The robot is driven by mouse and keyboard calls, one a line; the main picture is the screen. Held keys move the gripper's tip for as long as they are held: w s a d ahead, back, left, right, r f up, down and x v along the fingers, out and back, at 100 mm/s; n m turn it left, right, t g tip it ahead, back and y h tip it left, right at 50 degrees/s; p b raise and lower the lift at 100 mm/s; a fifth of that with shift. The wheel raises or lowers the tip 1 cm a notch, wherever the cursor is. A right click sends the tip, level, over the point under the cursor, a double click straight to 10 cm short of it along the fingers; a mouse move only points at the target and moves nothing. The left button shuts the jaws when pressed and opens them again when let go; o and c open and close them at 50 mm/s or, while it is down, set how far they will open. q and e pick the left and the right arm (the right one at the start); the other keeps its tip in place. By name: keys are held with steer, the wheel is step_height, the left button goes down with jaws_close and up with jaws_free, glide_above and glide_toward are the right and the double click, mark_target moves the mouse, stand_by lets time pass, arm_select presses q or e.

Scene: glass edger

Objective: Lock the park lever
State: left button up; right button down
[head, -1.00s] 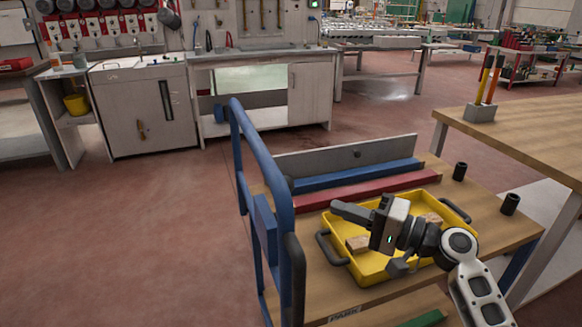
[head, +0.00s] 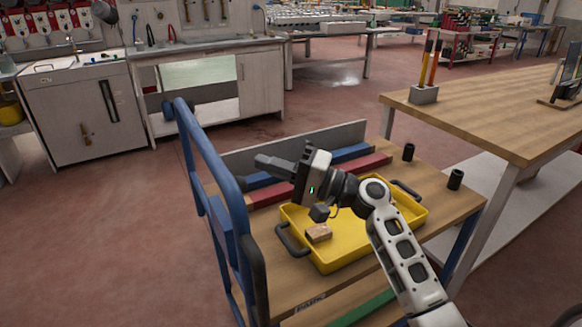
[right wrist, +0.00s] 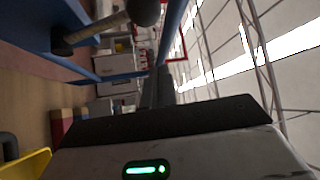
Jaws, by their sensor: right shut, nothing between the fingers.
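A trolley with a blue push-handle frame (head: 207,150) stands in front of me, with a "PARK" label (head: 310,303) on its near edge. In the right wrist view, a rod with a dark ball knob (right wrist: 146,12) sticks out beside a blue panel (right wrist: 35,25); it looks like the park lever. I cannot make out this lever in the head view. My right gripper (head: 263,161) is shut and empty above the trolley deck, its fingers pointing left towards the blue frame, apart from it. Its dark fingers also show in the right wrist view (right wrist: 158,88). My left gripper is out of view.
A yellow tray (head: 335,262) with a wooden block (head: 319,232) sits on the trolley deck below my right arm. Red and blue bars and a grey plate lie behind it. A wooden workbench (head: 490,110) stands at right. The floor left of the trolley is clear.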

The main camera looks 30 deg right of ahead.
arm_select(q)
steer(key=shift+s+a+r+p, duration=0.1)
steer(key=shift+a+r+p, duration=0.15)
steer(key=shift+p, duration=0.65)
arm_select(e)
steer(key=a, duration=0.2)
steer(key=s+a, duration=0.1)
steer(key=a, duration=0.1)
steer(key=shift+s+f, duration=0.2)
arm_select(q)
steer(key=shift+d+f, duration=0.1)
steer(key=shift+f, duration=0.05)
arm_select(e)
steer(key=shift+f, duration=0.1)
